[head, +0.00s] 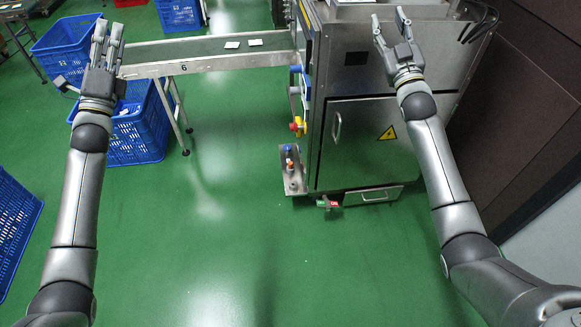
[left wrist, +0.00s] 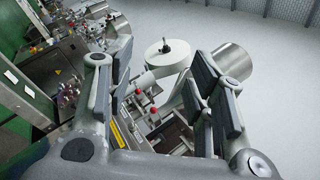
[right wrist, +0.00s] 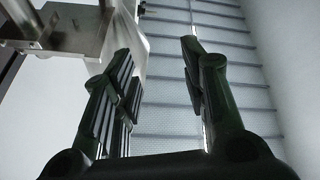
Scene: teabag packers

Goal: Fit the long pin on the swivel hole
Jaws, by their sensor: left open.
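I cannot make out the long pin or the swivel hole in any view. My left gripper (head: 108,32) is raised at the upper left in the head view, over the left end of the conveyor. In the left wrist view (left wrist: 165,85) its fingers stand apart with nothing between them. My right gripper (head: 389,20) is raised in front of the steel machine (head: 362,140). In the right wrist view (right wrist: 165,62) its fingers are apart and empty. Neither gripper touches anything that I can see.
A narrow conveyor (head: 205,64) with small white packets (head: 254,42) runs left from the machine. Blue crates (head: 138,130) stand under its left end and at the left edge. A dark brown panel (head: 520,100) closes the right side. The green floor (head: 230,210) is clear in the middle.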

